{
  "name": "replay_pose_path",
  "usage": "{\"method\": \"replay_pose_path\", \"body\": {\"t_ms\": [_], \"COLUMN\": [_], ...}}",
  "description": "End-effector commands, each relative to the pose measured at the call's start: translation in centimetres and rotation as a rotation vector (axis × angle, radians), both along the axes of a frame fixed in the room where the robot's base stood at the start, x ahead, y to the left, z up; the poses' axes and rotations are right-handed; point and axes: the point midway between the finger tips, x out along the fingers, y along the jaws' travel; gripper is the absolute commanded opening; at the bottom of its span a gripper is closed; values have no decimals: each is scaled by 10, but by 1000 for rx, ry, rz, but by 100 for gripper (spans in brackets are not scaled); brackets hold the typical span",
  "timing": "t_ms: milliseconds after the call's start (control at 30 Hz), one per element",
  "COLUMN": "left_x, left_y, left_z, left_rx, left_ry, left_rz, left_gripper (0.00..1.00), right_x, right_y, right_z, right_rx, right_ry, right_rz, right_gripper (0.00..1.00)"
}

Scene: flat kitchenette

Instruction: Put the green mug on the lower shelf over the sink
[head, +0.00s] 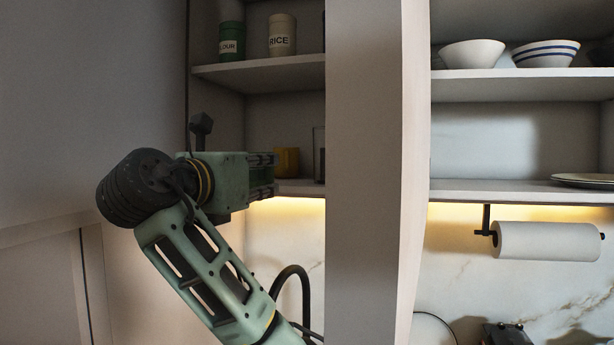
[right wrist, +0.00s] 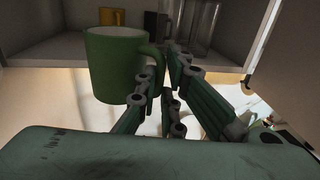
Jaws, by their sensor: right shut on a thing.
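The green mug (right wrist: 112,65) is upright in the right wrist view, with its handle (right wrist: 157,60) toward the fingers. My right gripper (right wrist: 165,68) is shut on the handle. In the head view my right gripper (head: 264,175) is at the left end of the lower shelf (head: 301,187), and the mug is hidden. My left gripper is out of view.
A yellow mug (head: 286,161) and a glass (head: 319,153) stand on the lower shelf. Flour (head: 232,41) and rice (head: 282,35) canisters stand on the shelf above. A tall pale panel (head: 364,180) stands right of the gripper. The black tap (head: 293,283) is below.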

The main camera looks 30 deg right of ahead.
Motion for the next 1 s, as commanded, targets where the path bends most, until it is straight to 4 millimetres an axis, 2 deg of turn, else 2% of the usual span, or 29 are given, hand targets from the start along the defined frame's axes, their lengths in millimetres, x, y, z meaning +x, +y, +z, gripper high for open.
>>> {"method": "replay_pose_path", "body": {"t_ms": [33, 167, 533, 633, 867, 1000], "left_x": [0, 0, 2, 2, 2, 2], "left_y": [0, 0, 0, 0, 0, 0], "left_z": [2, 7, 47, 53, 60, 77], "left_rx": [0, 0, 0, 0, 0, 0], "left_ry": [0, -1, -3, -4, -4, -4], "left_rz": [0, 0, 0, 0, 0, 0], "left_gripper": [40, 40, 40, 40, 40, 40], "right_x": [-4, -6, 37, 45, 54, 68], "right_y": [2, -4, -81, -94, -110, -135], "right_z": [11, 21, 25, 23, 23, 25], "right_rx": [-2, -1, -3, -1, -3, -1], "right_ry": [-4, 0, 1, 0, -1, 0], "right_rz": [-2, -9, -10, -8, -8, -11], "right_gripper": [0, 0, 0, 0, 0, 0]}}
